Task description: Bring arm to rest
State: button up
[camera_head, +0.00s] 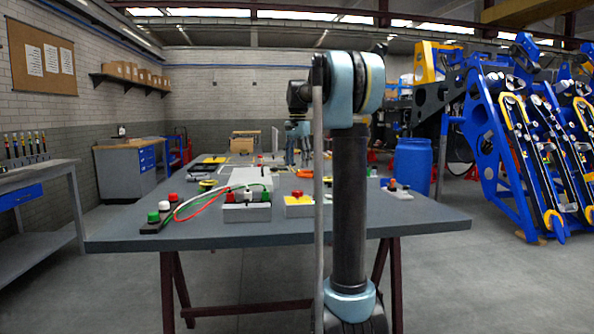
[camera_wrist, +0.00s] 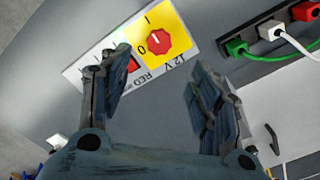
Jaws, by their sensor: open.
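My gripper (camera_wrist: 160,85) is open and empty, with its two dark fingers spread apart in the wrist view. In the head view my gripper (camera_head: 298,155) hangs above the workbench (camera_head: 420,212), partly hidden by my own arm. A switch box with a yellow plate and a red knob (camera_wrist: 159,41) lies beyond the fingertips in the wrist view, marked 0 and 1. The left finger overlaps the box's white label in the picture; I cannot tell the gap between them. The yellow plate (camera_head: 298,200) also shows on the near part of the bench in the head view.
A socket box (camera_head: 247,212) with green, white and red cables stands left of the switch box. A small block with colored buttons (camera_head: 397,190) is at the right. A blue barrel (camera_head: 412,167) and blue harvester frames (camera_head: 500,150) stand beyond the bench.

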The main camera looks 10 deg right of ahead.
jog(key=shift+r, duration=0.1)
jog(key=s+d+f+n+t, duration=0.1)
jog(key=s+f+n, duration=0.1)
jog(key=s+f, duration=0.7)
jog(key=s+f+n, duration=0.3)
jog(key=s+f, duration=0.1)
jog(key=s, duration=0.9)
jog(key=s+d+f+n+t, duration=0.1)
jog(key=s+f+n, duration=0.1)
jog(key=s+f, duration=0.7)
jog(key=s+f+n, duration=0.2)
jog(key=s+f, duration=0.8)
jog(key=shift+s, duration=0.35)
jog(key=shift+a, duration=0.1)
jog(key=shift+w+f, duration=0.2)
jog(key=shift+w, duration=0.25)
jog(key=shift+c, duration=0.6)
